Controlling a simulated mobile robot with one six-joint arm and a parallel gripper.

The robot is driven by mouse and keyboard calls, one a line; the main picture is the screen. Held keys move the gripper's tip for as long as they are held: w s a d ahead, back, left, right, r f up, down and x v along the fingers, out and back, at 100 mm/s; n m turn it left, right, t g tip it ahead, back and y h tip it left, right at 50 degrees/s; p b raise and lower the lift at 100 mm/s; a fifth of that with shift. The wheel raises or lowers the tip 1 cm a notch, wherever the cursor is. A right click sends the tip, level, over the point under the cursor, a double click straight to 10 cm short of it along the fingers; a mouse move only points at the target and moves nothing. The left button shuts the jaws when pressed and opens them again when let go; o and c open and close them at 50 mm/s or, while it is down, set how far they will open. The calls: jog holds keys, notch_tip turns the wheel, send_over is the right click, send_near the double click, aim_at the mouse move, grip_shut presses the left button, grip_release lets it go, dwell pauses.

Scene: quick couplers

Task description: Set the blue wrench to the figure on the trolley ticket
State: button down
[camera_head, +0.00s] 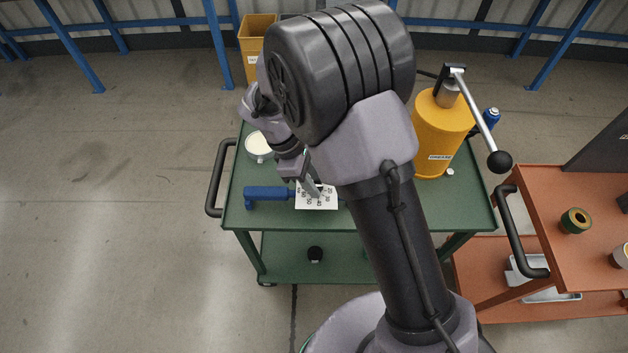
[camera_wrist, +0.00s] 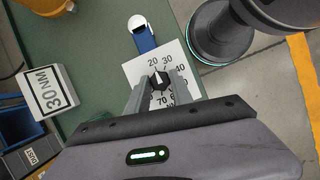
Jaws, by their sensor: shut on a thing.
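The blue wrench (camera_head: 268,192) lies on the green trolley (camera_head: 290,222), its middle under a white dial plate (camera_head: 317,203). In the wrist view its silver-ended blue head (camera_wrist: 144,42) sticks out past the plate (camera_wrist: 187,86). A black knob (camera_wrist: 159,82) with a white pointer sits on the dial. The pointer faces the 20 and 30 side; its exact figure is hard to tell. My gripper (camera_wrist: 159,81) is shut on the knob, one finger each side, hiding some figures. The white trolley ticket (camera_wrist: 47,92) reads 30 NM. My arm covers part of the trolley in the head view.
A blue bin (camera_wrist: 18,124) shows in the wrist view. An orange trolley (camera_head: 540,205) stands at the right.

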jog(key=m+g+p, duration=0.1)
jog(key=m+p, duration=0.2)
jog(key=shift+w+r, duration=0.1)
jog(key=shift+r, duration=0.05)
jog(key=m+p, duration=0.1)
jog(key=m, duration=0.1)
jog(key=m+g+y+p, duration=0.1)
jog(key=m, duration=0.1)
jog(key=shift+w+d+m+y, duration=0.15)
jog(key=shift+m+y, duration=0.15)
jog(key=shift+g, duration=0.3)
dwell(0.4)
jog(key=c, duration=1.1)
grip_release()
jog(key=p+v, duration=0.6)
jog(key=v, duration=1.1)
